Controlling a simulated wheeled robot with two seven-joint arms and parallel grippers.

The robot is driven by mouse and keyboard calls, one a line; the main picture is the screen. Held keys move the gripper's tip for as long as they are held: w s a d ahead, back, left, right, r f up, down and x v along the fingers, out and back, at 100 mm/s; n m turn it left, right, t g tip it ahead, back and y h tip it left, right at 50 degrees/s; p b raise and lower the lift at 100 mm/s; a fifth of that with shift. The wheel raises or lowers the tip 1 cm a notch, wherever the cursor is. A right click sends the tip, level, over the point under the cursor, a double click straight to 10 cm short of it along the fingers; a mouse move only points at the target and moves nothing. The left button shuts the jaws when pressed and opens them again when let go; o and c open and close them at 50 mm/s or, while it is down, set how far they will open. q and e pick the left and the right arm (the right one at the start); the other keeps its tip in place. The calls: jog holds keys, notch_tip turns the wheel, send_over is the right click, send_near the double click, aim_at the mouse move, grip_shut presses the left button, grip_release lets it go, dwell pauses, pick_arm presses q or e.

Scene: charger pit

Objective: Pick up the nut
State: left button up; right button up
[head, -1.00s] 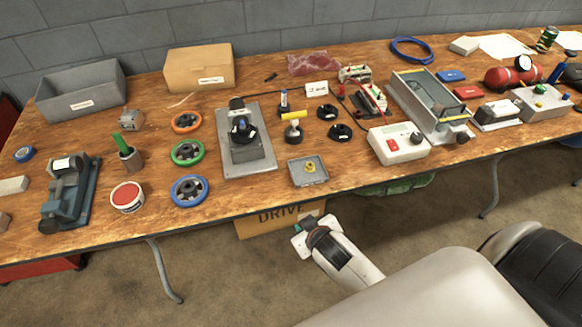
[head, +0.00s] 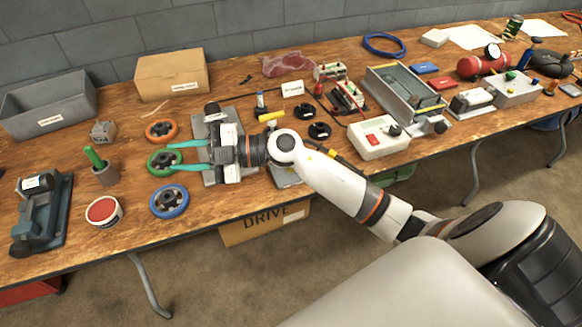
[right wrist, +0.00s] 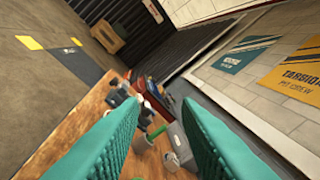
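The nut is hidden in the head view now. In the earlier head view, a small yellow piece that looks like the nut lay in a small square grey tray near the front edge of the workbench. My right arm now covers most of that tray (head: 287,180). My right gripper (head: 171,156) has teal fingers spread apart with nothing between them. It points left, its fingertips over or near the green-rimmed wheel (head: 154,163), left of the tray. It also shows open in the right wrist view (right wrist: 160,106). My left gripper is not in view.
A grey plate (head: 214,178) with an upright device lies under the right gripper. Orange (head: 161,131) and blue (head: 169,203) wheels, a cup with a green handle (head: 105,174) and a red-topped tin (head: 103,212) stand left. A white box (head: 378,141) stands right of the arm.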

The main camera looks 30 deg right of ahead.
jog(key=d+f+n+g+h, duration=0.2)
jog(key=d+f+g+h, duration=0.2)
jog(key=f+g+h, duration=0.15)
jog(key=d+m+g+h, duration=0.4)
jog(key=d+h, duration=0.7)
jog(key=d, duration=1)
jog(key=shift+m+t, duration=0.55)
jog(key=shift+m, duration=0.15)
notch_tip(320, 180, down, 6)
jog(key=shift+w+f, duration=0.1)
jog(key=shift+w, duration=0.05)
jog(key=shift+w+a+f, duration=0.1)
jog(key=shift+f, duration=3.05)
grip_shut()
